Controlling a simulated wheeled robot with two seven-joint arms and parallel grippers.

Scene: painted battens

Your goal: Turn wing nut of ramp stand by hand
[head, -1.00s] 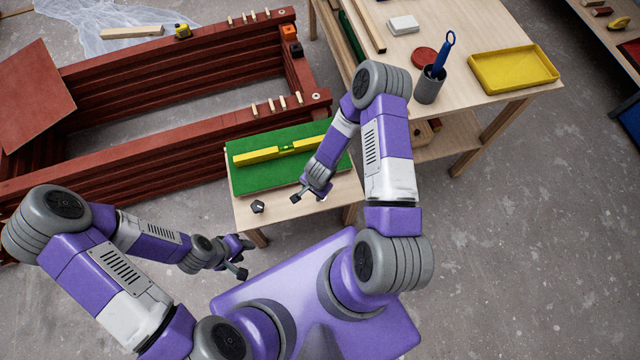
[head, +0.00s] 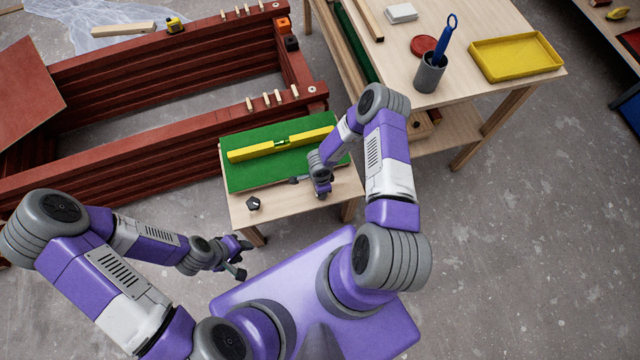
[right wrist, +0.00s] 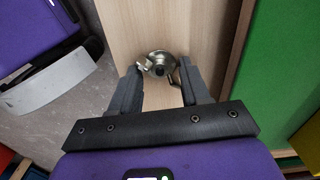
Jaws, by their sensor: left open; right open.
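The silver wing nut (right wrist: 158,65) shows in the right wrist view on the pale wood top of the ramp stand (head: 285,203). My right gripper (right wrist: 160,70) is open, with one fingertip on each side of the wing nut; I cannot tell whether they touch it. In the head view my right gripper (head: 308,188) points down over the front right of the stand and hides the wing nut. The green board (head: 245,175) of the stand carries a yellow level (head: 250,154). My left gripper (head: 243,258) is open and empty, in front of the stand's left side.
A dark knob (head: 253,204) sits on the stand's front left corner. A red batten frame (head: 150,142) lies behind and left. A workbench (head: 490,95) at the right holds a yellow tray (head: 515,60) and a grey cup (head: 429,74). The floor at the right is clear.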

